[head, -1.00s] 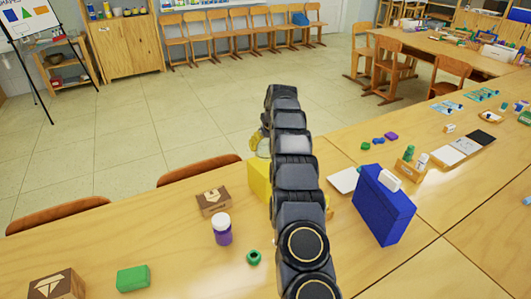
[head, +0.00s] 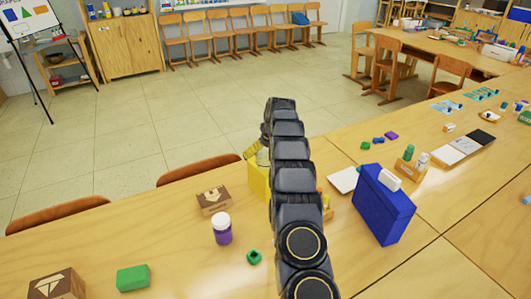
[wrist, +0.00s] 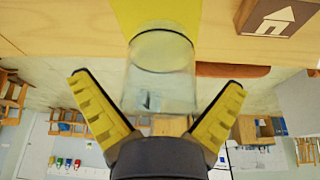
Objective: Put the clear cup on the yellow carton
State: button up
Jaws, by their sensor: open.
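The clear cup (wrist: 160,85) is between the two yellow fingers of my gripper (wrist: 158,80) in the wrist view. The fingers are spread, with gaps beside the cup. One end of the cup overlaps the yellow carton (wrist: 155,12) at the top of that view. In the head view the cup (head: 262,158) shows at the top of the yellow carton (head: 259,182), left of my arm. It looks upright on the carton, but the exact contact is hard to see. My arm hides the carton's right part and most of my gripper (head: 253,150).
A brown box (head: 214,200) stands left of the carton, with a purple jar (head: 222,230) in front. A blue case (head: 383,205) stands to the right of my arm. A green block (head: 133,278) lies at the front left. A chair back (head: 200,170) is behind the table edge.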

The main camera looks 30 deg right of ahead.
jog(key=v, duration=1.2)
jog(key=s+a+r+g+y, duration=0.1)
jog(key=s+a+r, duration=0.25)
jog(key=a, duration=0.25)
jog(key=s+a+r, duration=0.2)
jog(key=s+a, duration=0.2)
jog(key=a, duration=0.1)
jog(key=s+a+r+n+g, duration=0.1)
jog(key=s+a+r+g, duration=0.1)
jog(key=s+a, duration=0.8)
jog(key=s+a+f+g, duration=0.1)
jog(key=s, duration=1.2)
jog(key=s+a+f+g, duration=0.1)
jog(key=s+f+g, duration=0.1)
jog(key=s, duration=1.2)
jog(key=shift+s+a+h, duration=0.25)
jog(key=shift+a+h, duration=0.15)
